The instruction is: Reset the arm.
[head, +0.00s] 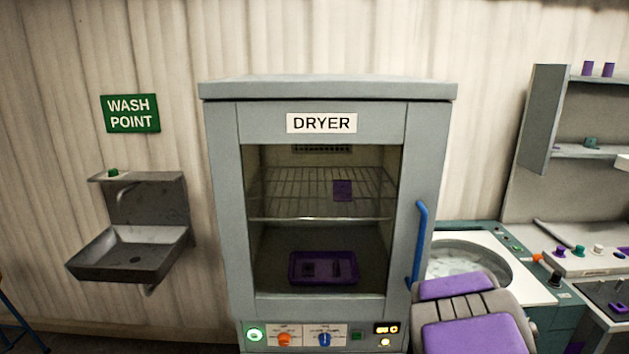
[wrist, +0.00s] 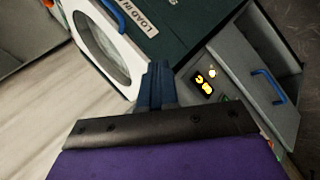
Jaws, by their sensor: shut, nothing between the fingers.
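My gripper (wrist: 157,84) shows in the wrist view as dark blue fingers held together, with nothing visible between them. The fingers extend from a black bracket above a purple body. They overlap the view of a dark green machine with a white-rimmed round opening (wrist: 103,47); I cannot tell whether they touch it. In the head view, purple and grey links of my arm (head: 470,320) are at the lower right, in front of the machine beside the dryer. The gripper's fingers are not visible there.
A grey dryer (head: 222,200) with a glazed front and blue handle (head: 418,245) stands centrally. Inside are a purple tray (head: 323,282) and a small purple piece (head: 343,190) on the rack. A wash basin (head: 130,250) is left, a round tub (head: 465,258) right. A grey drawer (wrist: 245,80) has a blue handle.

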